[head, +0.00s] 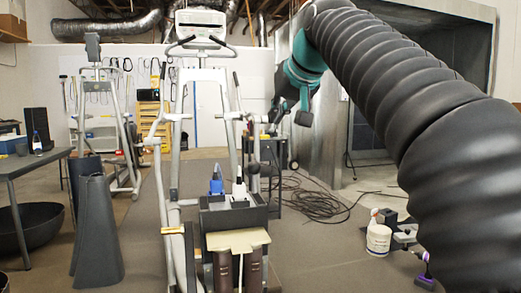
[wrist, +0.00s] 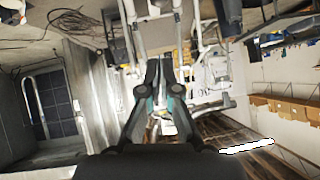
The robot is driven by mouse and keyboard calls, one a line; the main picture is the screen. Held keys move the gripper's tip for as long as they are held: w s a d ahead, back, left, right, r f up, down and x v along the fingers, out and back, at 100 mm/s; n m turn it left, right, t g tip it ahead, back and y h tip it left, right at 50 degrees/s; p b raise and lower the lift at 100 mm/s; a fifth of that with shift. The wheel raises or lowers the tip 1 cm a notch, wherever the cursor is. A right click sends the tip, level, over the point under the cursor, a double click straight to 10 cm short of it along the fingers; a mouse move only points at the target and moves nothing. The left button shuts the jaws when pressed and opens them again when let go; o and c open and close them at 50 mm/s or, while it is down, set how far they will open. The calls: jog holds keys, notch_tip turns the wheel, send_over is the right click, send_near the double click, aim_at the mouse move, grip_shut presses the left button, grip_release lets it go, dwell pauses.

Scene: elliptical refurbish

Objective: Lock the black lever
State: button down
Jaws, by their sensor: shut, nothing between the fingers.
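A grey-white elliptical machine (head: 203,35) stands upright in the middle of the head view, its console on top and long side handles below. My gripper (head: 275,118) is to the right of its console, beside the right-hand handle; its fingers are small there. In the wrist view my gripper (wrist: 158,66) points at the white frame tubes (wrist: 163,12), its two dark fingers together and empty. I cannot tell from these views whether it touches the machine. I cannot make out for sure which dark part is the black lever, nor its position.
A second exercise machine (head: 104,110) is behind left. A grey table (head: 35,163) is at left.

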send_over(258, 166)
notch_tip(258, 166, down, 6)
jog(key=f, duration=0.1)
jog(key=shift+s+d+f+b, duration=0.1)
jog(key=shift+s+f+b, duration=0.05)
jog(key=shift+f+b, duration=0.55)
jog(key=shift+s+d+f+b, duration=0.1)
jog(key=shift+f+b, duration=0.3)
jog(key=shift+f, duration=0.45)
jog(key=shift+f+b, duration=1)
jog(key=shift+f, duration=0.6)
jog(key=shift+r, duration=0.1)
